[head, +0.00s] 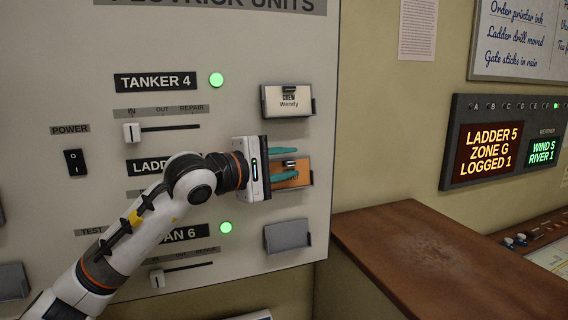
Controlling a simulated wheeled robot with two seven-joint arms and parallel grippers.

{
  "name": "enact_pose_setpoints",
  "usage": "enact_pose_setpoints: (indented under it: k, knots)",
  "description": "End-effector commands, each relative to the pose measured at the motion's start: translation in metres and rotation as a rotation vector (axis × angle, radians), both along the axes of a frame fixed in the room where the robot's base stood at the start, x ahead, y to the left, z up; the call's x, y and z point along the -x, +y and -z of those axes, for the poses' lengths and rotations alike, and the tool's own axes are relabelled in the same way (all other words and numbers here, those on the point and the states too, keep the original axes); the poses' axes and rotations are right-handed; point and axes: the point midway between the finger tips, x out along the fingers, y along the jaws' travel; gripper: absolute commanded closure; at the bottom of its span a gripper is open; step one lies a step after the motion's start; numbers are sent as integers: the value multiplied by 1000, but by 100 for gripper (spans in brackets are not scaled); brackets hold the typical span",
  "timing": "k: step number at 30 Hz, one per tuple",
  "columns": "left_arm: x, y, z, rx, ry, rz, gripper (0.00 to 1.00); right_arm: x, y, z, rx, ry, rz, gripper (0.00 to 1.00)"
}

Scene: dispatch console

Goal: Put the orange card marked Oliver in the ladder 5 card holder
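The orange card (303,172) sits in the ladder 5 card holder (311,172), the middle of three holders on the panel's right side. Its writing is hidden, so I cannot read a name on it. My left gripper (290,163) is right in front of the card. Its two teal fingers are apart, one above the other, with a small dark and silver part of the card showing between them. I see no finger pressed on that part. My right gripper is out of view.
The Tanker 4 holder (312,107) above has a white Wendy card (289,103). The lower holder (287,236), on the Van 6 row, looks empty. A brown wooden top (440,260) lies to the right. A display (489,150) reads Ladder 5, Zone G, Logged 1.

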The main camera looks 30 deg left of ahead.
Motion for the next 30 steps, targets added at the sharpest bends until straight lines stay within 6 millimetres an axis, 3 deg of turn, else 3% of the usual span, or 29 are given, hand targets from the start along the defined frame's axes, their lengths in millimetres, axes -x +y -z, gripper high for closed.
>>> enact_pose_setpoints:
  k: [7, 15, 21, 30]
  knots:
    - [18, 8, 2, -3, -2, -3, 66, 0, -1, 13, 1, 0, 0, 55]
    - [72, 28, 0, -5, 0, -6, 66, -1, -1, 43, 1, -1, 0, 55]
    - [102, 38, -4, -1, 0, -3, 66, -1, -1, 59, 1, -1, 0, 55]
    - [113, 40, -9, 0, 1, 0, 66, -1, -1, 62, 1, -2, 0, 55]
